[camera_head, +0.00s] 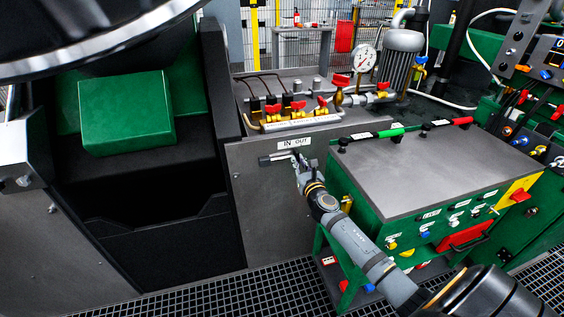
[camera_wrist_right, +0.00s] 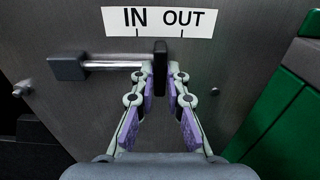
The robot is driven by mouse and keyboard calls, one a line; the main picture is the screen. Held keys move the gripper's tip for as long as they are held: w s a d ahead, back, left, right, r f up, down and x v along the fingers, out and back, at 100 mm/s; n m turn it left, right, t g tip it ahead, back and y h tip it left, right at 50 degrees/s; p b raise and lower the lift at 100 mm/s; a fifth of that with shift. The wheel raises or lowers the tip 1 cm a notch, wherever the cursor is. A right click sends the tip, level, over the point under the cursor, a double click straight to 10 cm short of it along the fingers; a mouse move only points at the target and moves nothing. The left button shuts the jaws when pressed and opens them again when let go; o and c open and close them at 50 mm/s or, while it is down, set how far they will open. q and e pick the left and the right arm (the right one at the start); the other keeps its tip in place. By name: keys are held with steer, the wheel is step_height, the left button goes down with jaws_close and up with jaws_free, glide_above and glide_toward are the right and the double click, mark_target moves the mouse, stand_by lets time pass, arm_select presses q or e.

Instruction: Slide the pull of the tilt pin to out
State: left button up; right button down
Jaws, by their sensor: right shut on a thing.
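The tilt pin (camera_wrist_right: 125,65) is a bright horizontal rod on a grey metal panel, with a dark block at its left end. Its black upright pull (camera_wrist_right: 161,62) stands below the gap between the words on the white IN OUT label (camera_wrist_right: 158,20), between the two tick marks. My right gripper (camera_wrist_right: 162,84) is shut on the pull, its fingers on either side of the pull's lower part. In the head view the right gripper (camera_head: 298,165) reaches the panel from the lower right, under the label (camera_head: 294,143). My left gripper is out of view.
A green cabinet (camera_head: 425,170) with a grey top stands right of the panel. Valves with red handles (camera_head: 297,110) and a gauge (camera_head: 363,58) sit above. A green block (camera_head: 126,112) is at left, under a large dark wheel rim (camera_head: 95,45).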

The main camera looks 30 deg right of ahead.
steer(key=shift+d+r, duration=0.4)
steer(key=shift+d, duration=0.3)
steer(key=shift+s+d, duration=0.1)
steer(key=shift+d, duration=0.3)
steer(key=c, duration=1.5)
jaws_free()
steer(key=o, duration=0.3)
steer(key=shift+f, duration=0.25)
steer(key=shift+o, duration=0.2)
